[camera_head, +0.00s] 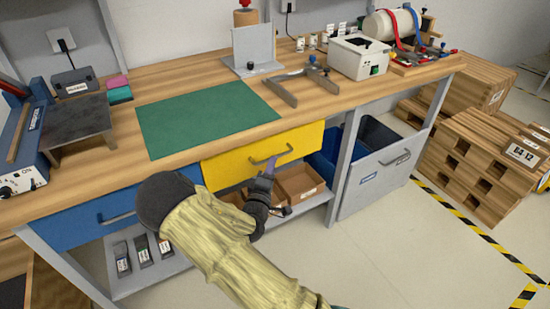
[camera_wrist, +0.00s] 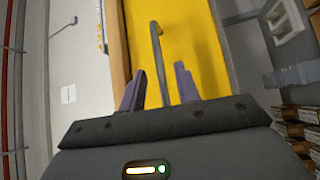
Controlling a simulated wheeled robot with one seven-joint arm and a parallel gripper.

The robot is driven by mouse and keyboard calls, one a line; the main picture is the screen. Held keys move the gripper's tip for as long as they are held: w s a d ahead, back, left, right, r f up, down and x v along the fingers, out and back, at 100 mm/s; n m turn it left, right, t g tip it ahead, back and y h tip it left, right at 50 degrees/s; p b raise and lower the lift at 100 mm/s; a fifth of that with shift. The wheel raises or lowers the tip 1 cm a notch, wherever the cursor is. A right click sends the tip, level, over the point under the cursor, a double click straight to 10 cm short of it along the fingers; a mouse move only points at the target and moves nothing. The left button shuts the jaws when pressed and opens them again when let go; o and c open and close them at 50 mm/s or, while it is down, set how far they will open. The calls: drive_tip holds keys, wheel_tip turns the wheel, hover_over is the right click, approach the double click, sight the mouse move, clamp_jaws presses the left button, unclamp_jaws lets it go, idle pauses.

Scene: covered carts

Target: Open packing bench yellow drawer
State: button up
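The yellow drawer (camera_head: 232,166) is under the bench top, with its front about flush with the bench edge; it looks shut. Its grey bar handle (camera_head: 285,152) runs along the front. The yellow front (camera_wrist: 200,40) fills the middle of the wrist view, with the handle (camera_wrist: 157,50) upright in it. My gripper (camera_head: 269,167) is at the drawer front, by the handle. In the wrist view, my gripper's fingers (camera_wrist: 160,85) are apart, one each side of the handle, with gaps showing. My arm hides part of the area below the drawer.
A blue drawer (camera_head: 85,222) is left of the yellow one. A grey bin (camera_head: 375,180) stands right of a bench leg. Cardboard boxes (camera_head: 300,184) sit on the lower shelf. A green mat (camera_head: 205,117) lies on the bench top (camera_head: 180,78). Floor in front is clear.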

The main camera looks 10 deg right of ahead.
drive_tip(key=x, duration=0.5)
drive_tip(key=shift+c, duration=0.4)
clamp_jaws()
